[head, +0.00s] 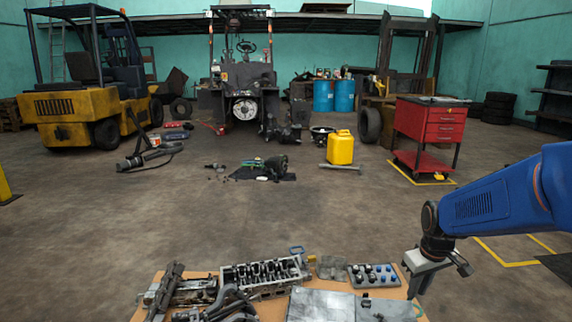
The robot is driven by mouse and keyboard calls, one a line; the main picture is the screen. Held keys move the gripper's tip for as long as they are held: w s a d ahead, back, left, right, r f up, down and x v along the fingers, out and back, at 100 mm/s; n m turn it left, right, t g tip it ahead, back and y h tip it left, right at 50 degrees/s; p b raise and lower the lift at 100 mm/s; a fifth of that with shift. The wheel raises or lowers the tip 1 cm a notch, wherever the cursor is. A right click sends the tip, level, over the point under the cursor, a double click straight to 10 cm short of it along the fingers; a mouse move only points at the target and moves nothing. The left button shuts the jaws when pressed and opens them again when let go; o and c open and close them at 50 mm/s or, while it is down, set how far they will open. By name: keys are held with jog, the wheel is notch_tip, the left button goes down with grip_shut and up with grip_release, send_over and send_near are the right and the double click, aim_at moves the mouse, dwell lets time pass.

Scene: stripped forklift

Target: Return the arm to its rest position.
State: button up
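My arm (505,200), blue with a dark wrist, reaches in from the right edge in the head view. My gripper (417,285) hangs from its end, pointing down at the right edge of the workbench.
The workbench (150,290) holds an engine block (265,273), metal parts and grey plates (320,305). A red tool trolley (430,125) stands beyond the arm. A yellow jerrycan (341,147), stripped forklift (243,80) and yellow forklift (75,105) are farther back. Open floor lies between.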

jog(key=s+a+r+m+t, duration=0.1)
jog(key=s+a+r, duration=0.1)
jog(key=s, duration=0.4)
jog(key=s+a+r+m+t, duration=0.1)
jog(key=s+a+r, duration=0.1)
jog(key=s+r, duration=0.2)
jog(key=s+a+r, duration=0.3)
jog(key=s+r, duration=0.1)
jog(key=s, duration=0.6)
jog(key=shift+s+m+t, duration=0.2)
jog(key=shift+m+t, duration=0.2)
jog(key=shift+a, duration=0.1)
